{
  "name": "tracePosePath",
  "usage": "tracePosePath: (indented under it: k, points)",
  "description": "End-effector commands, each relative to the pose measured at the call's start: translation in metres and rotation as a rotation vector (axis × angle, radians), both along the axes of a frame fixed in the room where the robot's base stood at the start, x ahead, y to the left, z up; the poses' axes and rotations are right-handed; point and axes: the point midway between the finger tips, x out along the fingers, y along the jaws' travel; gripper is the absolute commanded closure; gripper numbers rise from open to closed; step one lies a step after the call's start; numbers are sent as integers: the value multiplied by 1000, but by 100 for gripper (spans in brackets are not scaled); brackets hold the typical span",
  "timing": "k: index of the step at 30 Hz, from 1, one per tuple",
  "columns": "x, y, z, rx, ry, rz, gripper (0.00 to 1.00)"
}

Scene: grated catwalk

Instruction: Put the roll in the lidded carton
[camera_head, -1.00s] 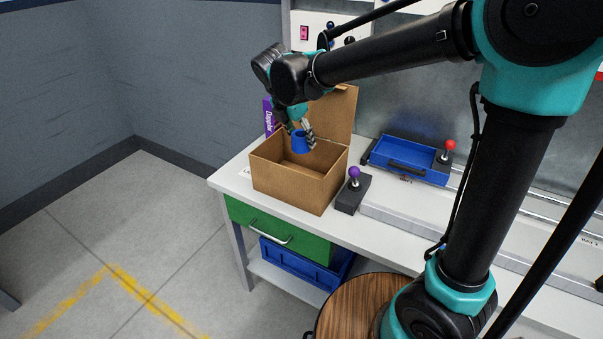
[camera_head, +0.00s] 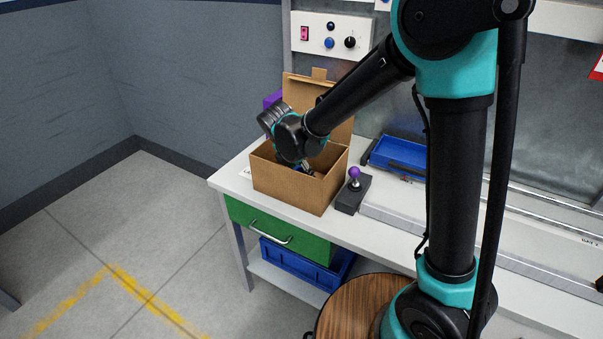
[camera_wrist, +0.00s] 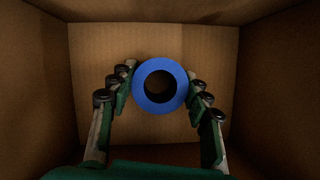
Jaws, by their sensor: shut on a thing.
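The roll is a blue ring (camera_wrist: 160,108) with a dark hole in the middle of the wrist view. My gripper (camera_wrist: 160,85) is shut on it, with one finger on each side. The lidded carton (camera_head: 293,190) is a brown cardboard box on the table, its lid (camera_head: 333,123) standing open at the back. In the head view my gripper reaches down into the carton, and the carton's front wall and my wrist hide most of it. Carton walls (camera_wrist: 268,90) surround the roll in the wrist view. Whether the roll touches the carton floor I cannot tell.
A black box with a purple knob (camera_head: 354,173) stands right of the carton. A blue tray (camera_head: 397,153) lies farther right. A purple box (camera_head: 272,99) is behind the carton. A green drawer (camera_head: 275,230) is under the white tabletop (camera_head: 228,180).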

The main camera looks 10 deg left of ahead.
Motion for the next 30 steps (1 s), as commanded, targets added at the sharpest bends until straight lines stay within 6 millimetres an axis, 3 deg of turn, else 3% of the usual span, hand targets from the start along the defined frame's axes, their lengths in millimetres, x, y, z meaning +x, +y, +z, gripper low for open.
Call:
tracePosePath:
  k: [7, 8, 12, 23, 30]
  points:
    - [0, 0, -2, 0, 0, 0, 82]
    - [0, 0, -2, 0, 0, 0, 49]
    - [0, 0, -2, 0, 0, 0, 32]
    - [0, 0, 1, 0, 0, 0, 31]
    - [-12, 6, 31, 0, 0, 3, 31]
